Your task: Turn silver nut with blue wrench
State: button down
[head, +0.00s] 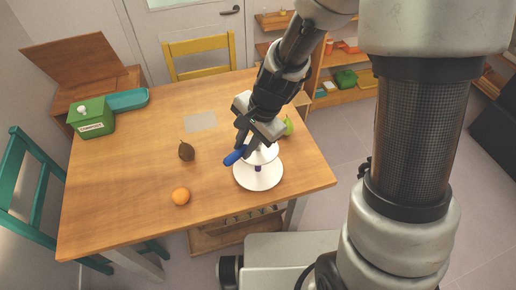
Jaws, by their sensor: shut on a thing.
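My gripper (241,147) points down over the right part of the wooden table. It is shut on the blue wrench (233,157), whose rounded blue end sticks out to the lower left of the fingers. The rest of the wrench is hidden by the gripper or too small to make out. The wrench is at a white two-tier stand (258,178), over or beside its upper plate; I cannot tell if they touch. I cannot make out the silver nut; the gripper covers much of the stand's top.
On the table are an orange (181,196), a dark pear-shaped fruit (186,151), a green fruit (288,125) behind the stand, a grey flat rectangle (201,122), a green box (92,117) and a teal container (127,100). Chairs stand left and behind. The table's front left is clear.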

jog(key=shift+s+d+n, duration=0.2)
jog(key=shift+n, duration=0.4)
jog(key=shift+d+f+n+g+b, duration=0.1)
jog(key=shift+d+n+g+b, duration=0.2)
jog(key=shift+n+b, duration=0.25)
jog(key=shift+s+d+n+g, duration=0.3)
jog(key=shift+s+d+n, duration=0.05)
jog(key=shift+n, duration=0.6)
jog(key=shift+s+d+n+g, duration=0.1)
jog(key=shift+d+n+g, duration=0.2)
jog(key=shift+n, duration=0.45)
jog(key=shift+s+d+n+g, duration=0.1)
jog(key=shift+d+n, duration=0.3)
jog(key=shift+n, duration=0.35)
jog(key=shift+w+d+n+g, duration=0.1)
jog(key=shift+d+n+g, duration=0.25)
jog(key=shift+n, duration=0.4)
jog(key=shift+d+n+g, duration=0.15)
jog(key=shift+d+n, duration=0.25)
jog(key=shift+n, duration=0.35)
